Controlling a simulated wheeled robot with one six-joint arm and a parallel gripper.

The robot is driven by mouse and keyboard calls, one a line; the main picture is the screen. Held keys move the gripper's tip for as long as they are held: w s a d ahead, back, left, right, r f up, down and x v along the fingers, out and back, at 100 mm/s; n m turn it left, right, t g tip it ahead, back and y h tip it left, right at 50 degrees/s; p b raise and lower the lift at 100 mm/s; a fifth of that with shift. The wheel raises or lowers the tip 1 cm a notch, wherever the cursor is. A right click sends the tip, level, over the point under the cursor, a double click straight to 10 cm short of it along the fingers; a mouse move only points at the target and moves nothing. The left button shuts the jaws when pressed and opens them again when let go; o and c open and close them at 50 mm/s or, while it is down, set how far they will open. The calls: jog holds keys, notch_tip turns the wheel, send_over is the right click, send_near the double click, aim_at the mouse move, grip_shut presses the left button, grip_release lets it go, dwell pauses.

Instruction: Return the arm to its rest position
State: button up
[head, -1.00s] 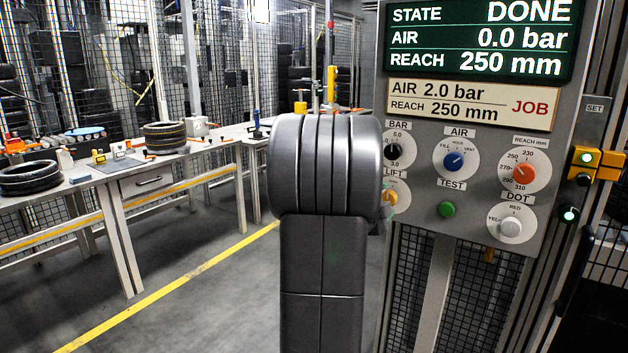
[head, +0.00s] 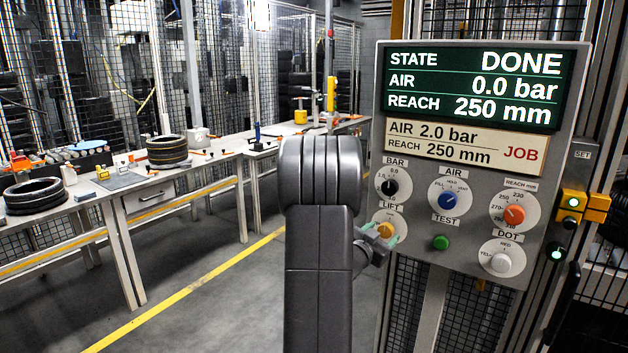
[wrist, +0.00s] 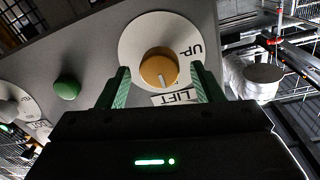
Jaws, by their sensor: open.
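My arm rises in the middle of the head view in front of the control panel (head: 400,262). My gripper (head: 392,240) shows there only in part, at the panel's left edge by the yellow LIFT knob (head: 385,229). In the wrist view my gripper (wrist: 160,88) is open, with its two green fingers apart on either side of the LIFT knob (wrist: 158,70). I cannot tell whether the fingers touch the knob or its dial. The panel's screen (head: 478,88) reads STATE DONE, AIR 0.0 bar, REACH 250 mm.
The panel also holds a blue AIR knob (head: 449,200), an orange REACH knob (head: 514,215) and a green TEST button (head: 440,242). A bench (head: 100,200) with tyres (head: 36,194) runs along the left. Open floor (head: 225,300) with a yellow line lies between.

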jog(key=shift+n, duration=0.4)
